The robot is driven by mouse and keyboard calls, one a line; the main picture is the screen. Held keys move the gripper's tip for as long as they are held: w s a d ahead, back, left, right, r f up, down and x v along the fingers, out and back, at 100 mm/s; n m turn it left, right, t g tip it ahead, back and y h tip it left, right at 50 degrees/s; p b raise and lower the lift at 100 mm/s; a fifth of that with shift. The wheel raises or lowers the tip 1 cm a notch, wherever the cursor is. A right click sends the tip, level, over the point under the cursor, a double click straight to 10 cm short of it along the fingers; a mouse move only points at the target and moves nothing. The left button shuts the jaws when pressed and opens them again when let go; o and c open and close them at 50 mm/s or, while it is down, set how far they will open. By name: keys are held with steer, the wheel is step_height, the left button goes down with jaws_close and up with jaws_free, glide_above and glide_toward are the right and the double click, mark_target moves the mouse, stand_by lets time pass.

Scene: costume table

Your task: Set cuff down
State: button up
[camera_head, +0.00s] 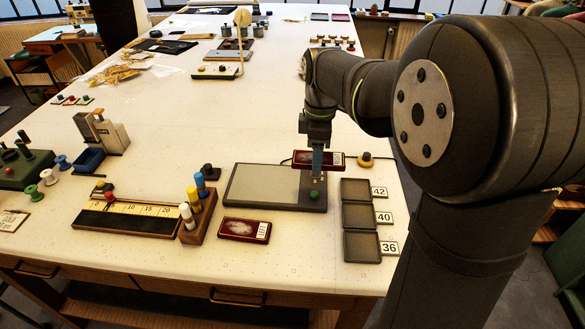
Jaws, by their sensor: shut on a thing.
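My gripper (317,168) points down over the right end of a flat grey pad (262,186) with a dark frame. It is shut on a flat dark red piece with a pale barcode label (337,160), which appears to be the cuff. The fingers cover its middle. It seems to be held above the table, but its height is hard to judge. A similar dark red piece with a pale lacy top and a label (243,230) lies flat on the table in front of the pad. A green knob (314,195) sits on the pad's right end, below the fingertips.
Grey trays (360,216) stand right of the pad, beside tags 42, 40 and 36. A wooden rack of capped bottles (198,222) and a ruler board (125,218) stand left. The table between pad and back items is clear.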

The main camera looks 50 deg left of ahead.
mark_target(306, 151)
steer(key=a, duration=0.3)
steer(key=shift+s+a+f, duration=0.1)
steer(key=shift+s+a, duration=0.05)
steer(key=shift+a, duration=0.15)
steer(key=s+a+f, duration=0.2)
steer(key=a, duration=0.1)
steer(key=s+a+f, duration=0.4)
steer(key=s+a, duration=0.1)
steer(key=shift+a+f, duration=0.35)
steer(key=shift+f, duration=2)
steer(key=shift+f, duration=0.1)
steer(key=o, duration=1.1)
steer(key=shift+c, duration=0.2)
step_height(306, 151, up, 12)
